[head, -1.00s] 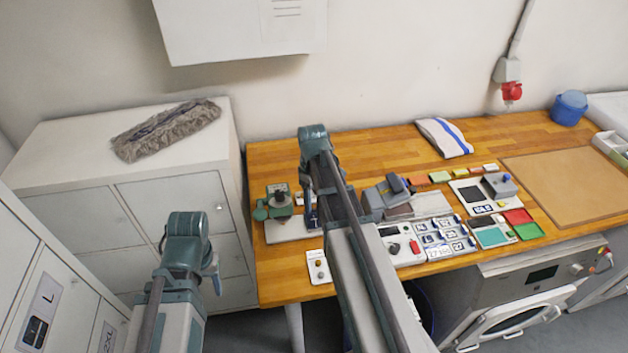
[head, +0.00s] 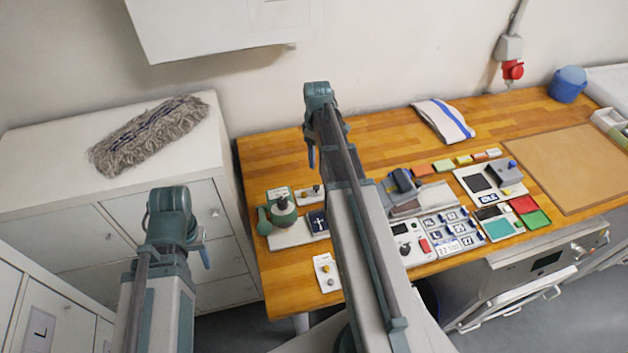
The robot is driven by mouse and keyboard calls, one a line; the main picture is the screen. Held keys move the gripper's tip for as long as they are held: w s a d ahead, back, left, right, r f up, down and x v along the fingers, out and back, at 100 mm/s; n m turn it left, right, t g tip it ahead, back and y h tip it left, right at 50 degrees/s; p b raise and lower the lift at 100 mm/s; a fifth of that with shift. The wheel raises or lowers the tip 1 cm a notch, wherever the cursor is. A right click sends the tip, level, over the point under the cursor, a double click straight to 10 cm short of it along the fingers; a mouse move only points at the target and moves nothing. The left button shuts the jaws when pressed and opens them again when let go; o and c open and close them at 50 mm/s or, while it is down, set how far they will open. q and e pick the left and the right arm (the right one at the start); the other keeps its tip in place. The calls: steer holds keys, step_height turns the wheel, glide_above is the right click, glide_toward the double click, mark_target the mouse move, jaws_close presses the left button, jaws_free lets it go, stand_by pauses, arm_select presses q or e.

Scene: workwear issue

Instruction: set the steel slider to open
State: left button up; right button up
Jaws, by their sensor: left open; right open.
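I cannot pick out the steel slider for certain. A small pale plate with small knobs (head: 310,195) lies at the bench's left back, and another white plate with round knobs (head: 327,272) lies at its left front edge. My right gripper (head: 311,157) hangs over the left part of the bench, mostly hidden by its own wrist; a blue finger shows, with nothing seen in it. My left gripper (head: 204,257) is in front of the grey-white cabinet, left of the bench and apart from it. Its fingers are largely hidden, and it appears empty.
The wooden bench (head: 380,140) holds a green-knobbed device (head: 283,205), a panel of labelled tiles (head: 450,232) and a folded striped towel (head: 443,120). A grey mop head (head: 150,135) lies on the cabinet (head: 60,150). A machine (head: 540,265) stands under the bench.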

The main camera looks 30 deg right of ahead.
mark_target(316, 186)
steer(key=shift+f, duration=0.15)
step_height(316, 186, down, 14)
steer(key=b, duration=1.3)
steer(key=shift+b, duration=0.4)
steer(key=shift+r, duration=0.2)
jaws_close()
